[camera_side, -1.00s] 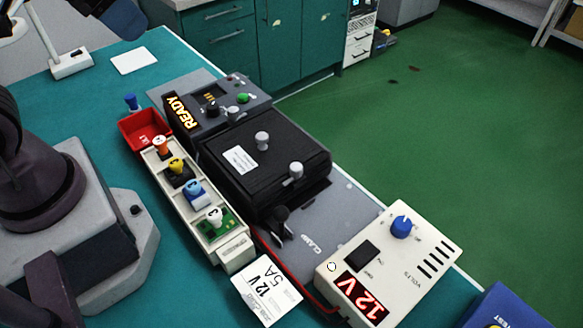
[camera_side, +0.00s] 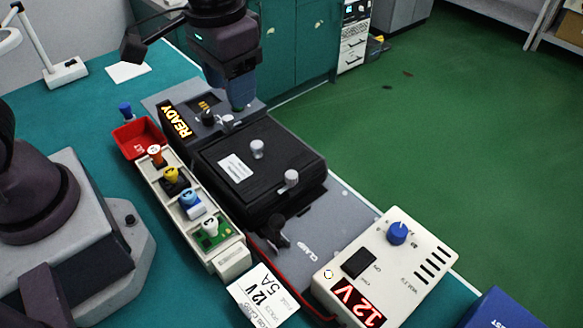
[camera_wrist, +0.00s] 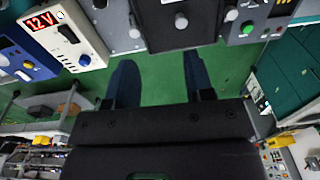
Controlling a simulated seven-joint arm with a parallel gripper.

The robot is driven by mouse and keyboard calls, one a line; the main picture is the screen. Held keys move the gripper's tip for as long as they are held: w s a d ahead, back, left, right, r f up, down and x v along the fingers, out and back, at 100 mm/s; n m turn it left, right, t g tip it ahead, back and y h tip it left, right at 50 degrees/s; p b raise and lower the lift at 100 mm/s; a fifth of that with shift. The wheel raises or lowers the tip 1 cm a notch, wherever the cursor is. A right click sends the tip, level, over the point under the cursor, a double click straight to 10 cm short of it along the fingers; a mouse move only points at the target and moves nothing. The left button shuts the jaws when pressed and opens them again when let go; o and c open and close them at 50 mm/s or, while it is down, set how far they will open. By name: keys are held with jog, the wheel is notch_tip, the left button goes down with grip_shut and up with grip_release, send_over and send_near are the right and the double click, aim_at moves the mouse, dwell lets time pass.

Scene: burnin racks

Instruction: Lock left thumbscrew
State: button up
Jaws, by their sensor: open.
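A black box (camera_side: 262,175) with a white label lies on the grey plate. Two pale grey thumbscrews stand up from its top: the left one (camera_side: 257,148) nearer the READY unit and the right one (camera_side: 291,178) nearer the clamp. Whether either is locked I cannot tell. My gripper (camera_side: 238,98) points down over the far right part of the READY unit, beyond the black box and apart from both thumbscrews. In the wrist view my gripper (camera_wrist: 158,75) is open and empty, with green floor between its fingers. The black box (camera_wrist: 190,36) and one grey knob (camera_wrist: 181,20) show ahead of it.
The READY unit (camera_side: 190,128) has knobs under my gripper. A black clamp handle (camera_side: 275,232) rises beside the box. The 12 V supply (camera_side: 385,268) stands at the front right. A cream tray (camera_side: 228,262) of coloured-knob parts and a red bin (camera_side: 135,137) line the left.

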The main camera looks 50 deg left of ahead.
aim_at(292, 174)
jog(key=w+d+f+n, duration=0.5)
jog(key=w+d, duration=0.1)
jog(key=shift+g, duration=0.3)
jog(key=f, duration=1.2)
jog(key=shift+s, duration=0.2)
jog(key=shift+r, duration=0.1)
grip_shut()
